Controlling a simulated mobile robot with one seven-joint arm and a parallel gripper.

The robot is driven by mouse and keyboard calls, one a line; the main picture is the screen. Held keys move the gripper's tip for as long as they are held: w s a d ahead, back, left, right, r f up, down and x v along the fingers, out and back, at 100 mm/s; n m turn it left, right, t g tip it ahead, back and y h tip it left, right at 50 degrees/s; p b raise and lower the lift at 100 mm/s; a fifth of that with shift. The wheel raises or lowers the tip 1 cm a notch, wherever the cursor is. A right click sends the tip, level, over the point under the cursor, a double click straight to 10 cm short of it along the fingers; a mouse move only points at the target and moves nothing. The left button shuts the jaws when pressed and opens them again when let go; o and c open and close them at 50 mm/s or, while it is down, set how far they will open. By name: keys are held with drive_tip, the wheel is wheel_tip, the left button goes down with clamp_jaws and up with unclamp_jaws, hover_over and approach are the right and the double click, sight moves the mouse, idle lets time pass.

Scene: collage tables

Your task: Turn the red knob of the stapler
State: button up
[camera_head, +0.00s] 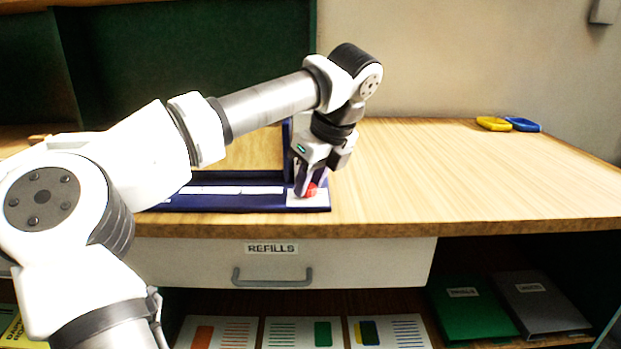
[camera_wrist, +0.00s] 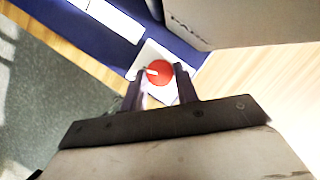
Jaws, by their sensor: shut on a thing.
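The stapler is a long dark blue body (camera_head: 230,203) lying along the table's front edge, with a white strip on it. Its red knob (camera_head: 311,189) sits on a white plate (camera_head: 318,203) at the right end. In the wrist view the round red knob (camera_wrist: 160,72) carries a short white mark pointing left. My gripper (camera_head: 308,190) points down at the knob, its fingers shut on the knob's sides. In the wrist view the fingers (camera_wrist: 160,80) reach either side of it. My arm hides part of the stapler in the head view.
The wooden tabletop (camera_head: 450,170) is clear to the right, with a yellow item (camera_head: 494,124) and a blue item (camera_head: 523,125) at the back. Below are a drawer labelled REFILLS (camera_head: 345,262), a green folder (camera_head: 475,308) and a grey folder (camera_head: 540,303).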

drive_tip(key=o, duration=1)
drive_tip(key=shift+p+v, duration=3.05)
drive_tip(key=shift+v, duration=3.9)
drive_tip(key=shift+f, duration=0.1)
